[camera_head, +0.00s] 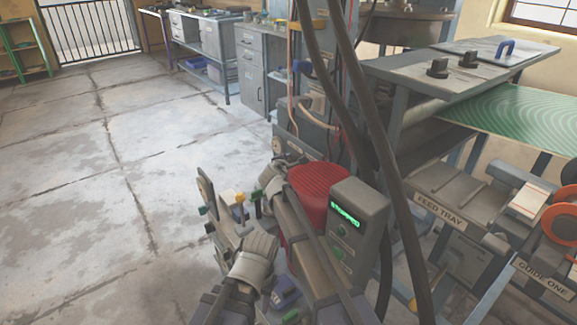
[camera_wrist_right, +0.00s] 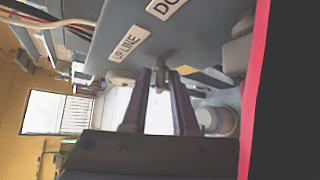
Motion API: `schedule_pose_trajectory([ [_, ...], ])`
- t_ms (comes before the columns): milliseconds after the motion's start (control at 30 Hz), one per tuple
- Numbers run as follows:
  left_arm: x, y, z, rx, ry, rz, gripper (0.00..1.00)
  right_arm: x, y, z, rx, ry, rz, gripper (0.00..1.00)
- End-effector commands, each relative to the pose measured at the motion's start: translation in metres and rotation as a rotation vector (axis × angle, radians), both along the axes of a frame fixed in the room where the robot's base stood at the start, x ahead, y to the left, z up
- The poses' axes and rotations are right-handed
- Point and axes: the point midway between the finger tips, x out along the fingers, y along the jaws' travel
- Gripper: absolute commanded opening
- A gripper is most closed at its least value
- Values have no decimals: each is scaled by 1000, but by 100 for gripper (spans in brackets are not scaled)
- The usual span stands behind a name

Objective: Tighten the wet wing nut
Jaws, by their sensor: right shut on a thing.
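In the right wrist view my right gripper (camera_wrist_right: 160,78) has its two fingers close together on a small metal fitting, which looks like the wing nut (camera_wrist_right: 162,68). The fitting sits at the edge of a grey panel (camera_wrist_right: 190,38) with white labels, one reading "UP LINE". Whether the nut is wet cannot be told. In the head view my right gripper (camera_head: 272,178) is beside a red ribbed drum (camera_head: 320,181), and the nut is hidden there. My left arm comes in at the bottom, with its wrist near the middle; its jaws cannot be made out.
A grey control box (camera_head: 357,228) reading "STOPPED" stands right of the drum. Dark hoses (camera_head: 372,120) hang close to my right arm. The press with its feed tray (camera_head: 440,213) fills the right side. Open concrete floor (camera_head: 90,180) lies left.

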Motion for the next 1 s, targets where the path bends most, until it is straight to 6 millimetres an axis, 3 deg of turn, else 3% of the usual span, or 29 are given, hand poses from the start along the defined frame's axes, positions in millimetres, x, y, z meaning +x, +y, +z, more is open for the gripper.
schedule_pose_trajectory([
  [233,0,0,0,0,0,0,50,-1,0,0,4,1,-2,0],
  [267,0,0,0,0,0,0,50,-1,0,0,4,1,-2,28],
  [400,0,0,0,0,0,0,50,-1,0,0,3,1,-2,44],
  [767,0,0,3,0,0,0,50,0,0,3,2,1,0,44],
  [1000,0,0,21,2,0,3,50,0,0,21,2,1,0,44],
])
